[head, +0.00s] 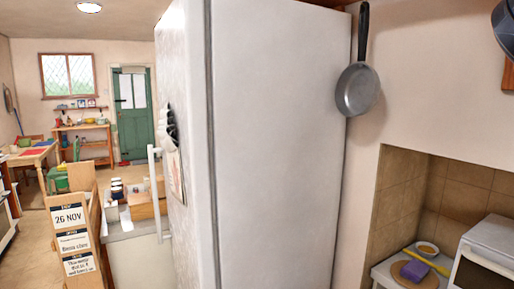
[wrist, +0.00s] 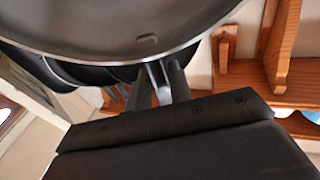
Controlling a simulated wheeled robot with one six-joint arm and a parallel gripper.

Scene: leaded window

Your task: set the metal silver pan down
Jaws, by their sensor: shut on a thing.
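The metal silver pan (wrist: 110,22) fills the top of the wrist view, with a grey surface and a bright rim. My gripper (wrist: 160,82) is just below it in that view, shut on the pan near its rim. The exact grip is partly hidden by the pan and the fingers. My gripper and the held pan cannot be made out in the head view.
A grey frying pan (head: 357,90) hangs beside the tall white fridge (head: 275,150). A wooden shelf (wrist: 285,50) shows behind my gripper.

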